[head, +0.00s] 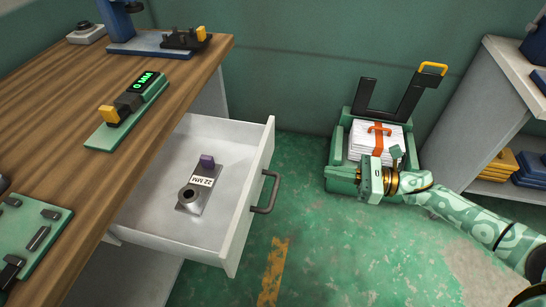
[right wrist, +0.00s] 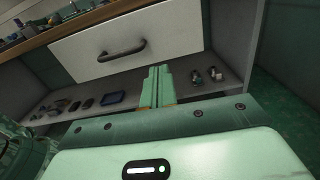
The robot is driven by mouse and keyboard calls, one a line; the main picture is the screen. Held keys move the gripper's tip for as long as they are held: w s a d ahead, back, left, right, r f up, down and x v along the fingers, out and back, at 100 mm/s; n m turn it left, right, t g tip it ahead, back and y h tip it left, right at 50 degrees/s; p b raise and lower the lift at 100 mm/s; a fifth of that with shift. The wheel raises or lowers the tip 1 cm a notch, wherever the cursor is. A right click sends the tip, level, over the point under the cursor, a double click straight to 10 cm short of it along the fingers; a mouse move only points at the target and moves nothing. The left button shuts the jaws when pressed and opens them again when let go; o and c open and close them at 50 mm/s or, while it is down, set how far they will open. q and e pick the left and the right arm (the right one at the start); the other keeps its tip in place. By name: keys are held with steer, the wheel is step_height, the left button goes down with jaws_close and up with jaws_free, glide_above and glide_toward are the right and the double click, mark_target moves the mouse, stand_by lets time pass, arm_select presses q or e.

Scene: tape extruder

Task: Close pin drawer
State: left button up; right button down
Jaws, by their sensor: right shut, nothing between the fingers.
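The pin drawer (head: 247,205) stands pulled out from under the wooden workbench in the head view, with its white front and dark bar handle (head: 266,192) facing right. Inside it lies a grey metal block (head: 190,197) with a round hole, a purple piece and a label reading 22 MM. The drawer front (right wrist: 170,47) and handle (right wrist: 122,50) also show ahead in the right wrist view. My right gripper (head: 360,176) is to the right of the handle, apart from it. Its fingers (right wrist: 157,86) are together and empty. My left gripper is out of view.
The wooden bench top (head: 60,100) holds a green gauge (head: 130,105) reading 0 MM. A green cart (head: 342,150) with white sheets stands behind my right gripper. A grey shelf (head: 480,115) is at right. Green floor lies clear between drawer and gripper.

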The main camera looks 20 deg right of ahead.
steer(key=b, duration=0.2)
glide_toward(266, 160)
steer(key=x, duration=0.6)
steer(key=shift+w+f, duration=0.25)
steer(key=shift+f, duration=0.1)
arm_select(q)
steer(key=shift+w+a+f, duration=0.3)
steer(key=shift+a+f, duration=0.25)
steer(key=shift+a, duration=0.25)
arm_select(e)
steer(key=shift+w+a, duration=0.15)
steer(key=shift+a, duration=0.05)
